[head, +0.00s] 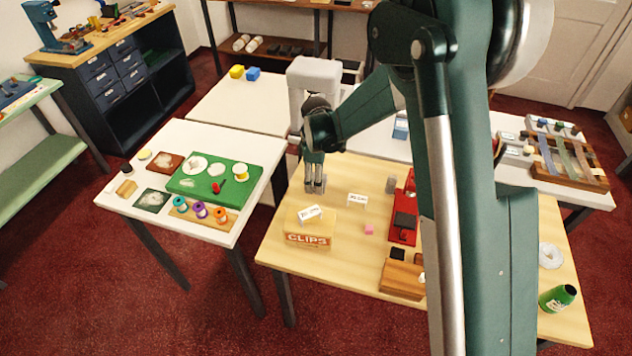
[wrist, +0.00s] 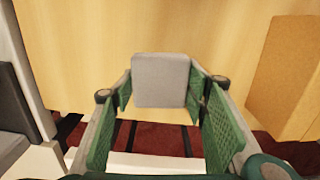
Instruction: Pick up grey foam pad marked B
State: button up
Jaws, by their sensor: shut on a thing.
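My gripper (head: 316,190) is over the back left part of the light wooden table in the head view. In the wrist view my gripper (wrist: 162,100) has its green-lined fingers on either side of a plain grey pad (wrist: 160,80) and is shut on it. The pad's face toward the camera shows no readable mark. In the head view the pad is mostly hidden between the fingers. I cannot tell whether it touches the table.
A cardboard CLIPS box (head: 308,240) with a white card (head: 310,214) on top stands in front of my gripper. A wooden block (head: 402,280) is near the front edge.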

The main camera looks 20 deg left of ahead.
notch_tip(320, 180, up, 9)
jog(key=shift+r+p, duration=0.15)
jog(key=shift+p, duration=0.35)
